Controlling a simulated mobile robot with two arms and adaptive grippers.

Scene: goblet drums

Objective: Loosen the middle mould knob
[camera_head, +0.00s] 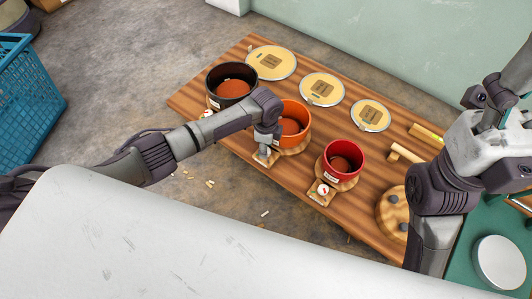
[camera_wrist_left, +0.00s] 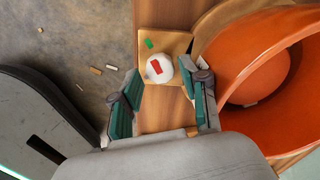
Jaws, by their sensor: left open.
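The middle mould is an orange pot (camera_head: 296,112) with brown content, between a black pot and a red pot on the wooden table. It also fills the right of the left wrist view (camera_wrist_left: 250,65). Its knob (camera_wrist_left: 158,69), white with a red mark, sits on a small wooden block (camera_wrist_left: 180,42) beside the pot. My left gripper (camera_head: 264,150) is over that block in the head view and hides the knob there. In the left wrist view my left gripper (camera_wrist_left: 163,104) is open, its teal-padded fingers apart, with the knob just beyond the gap between them. My right gripper (camera_head: 492,115) is at the right, away from the moulds.
The black pot (camera_head: 231,85) and red pot (camera_head: 342,161) flank the orange one; the red pot's knob (camera_head: 323,190) shows. Several round lids (camera_head: 322,89) lie behind. A round wooden board (camera_head: 389,214) is at right. Wood scraps (camera_head: 210,183) lie on the floor. A blue crate (camera_head: 30,100) stands left.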

